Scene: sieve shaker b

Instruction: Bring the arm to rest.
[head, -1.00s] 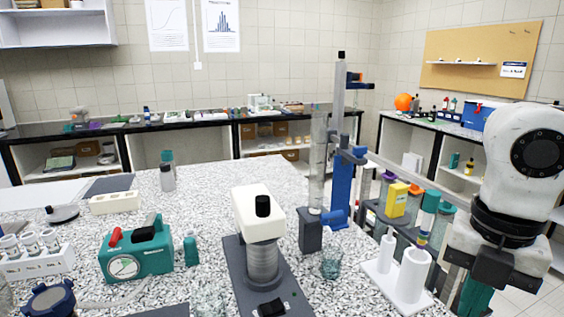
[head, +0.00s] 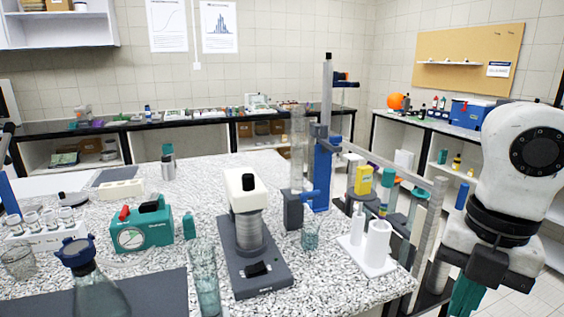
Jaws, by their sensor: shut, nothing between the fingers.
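My arm shows at the right edge of the head view, folded down, with a white upper link and a black joint. My gripper (head: 467,297) hangs below it, with a dark body and teal fingers pointing down, partly cut off by the lower picture edge. The fingers are together with nothing visible between them. The gripper is beyond the right end of the speckled bench (head: 150,200) and apart from the things on it.
A white stand with cylinders (head: 377,250) is at the bench's right end, nearest my arm. A sieve shaker (head: 247,225), a glass cylinder (head: 205,280), a flask (head: 100,295) and a teal pump (head: 142,228) stand on the bench. Floor shows at the lower right.

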